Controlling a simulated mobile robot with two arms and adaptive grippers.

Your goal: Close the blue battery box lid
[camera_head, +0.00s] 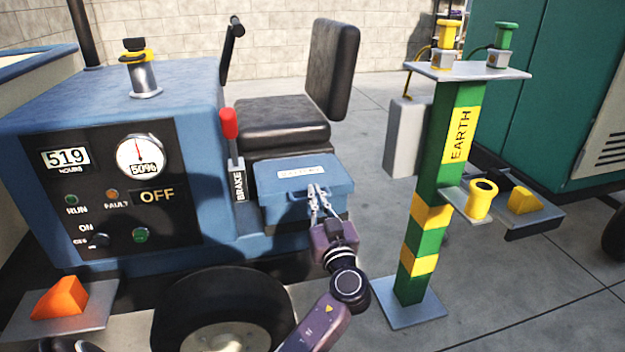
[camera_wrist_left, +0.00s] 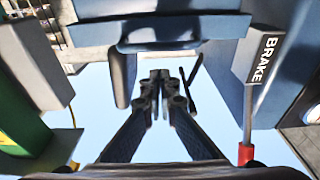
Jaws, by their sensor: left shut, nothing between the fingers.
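The blue battery box (camera_head: 272,212) stands beside the black seat on the blue vehicle. Its blue lid (camera_head: 275,175), with a white label on top, lies about flat over the box; I cannot tell whether it is fully seated. My left gripper (camera_head: 316,189) is shut and empty, with its fingertips at the lid's front edge near the handle. Whether they touch is unclear. In the left wrist view my left gripper (camera_wrist_left: 161,78) points away from the camera, and a blue box surface (camera_wrist_left: 160,28) spans the top.
The brake lever with a red knob (camera_head: 229,124) stands just left of the box. The black seat (camera_head: 283,122) is behind it. The green and yellow earth post (camera_head: 455,150) stands to the right, with a grey box on its side. Open concrete floor lies between.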

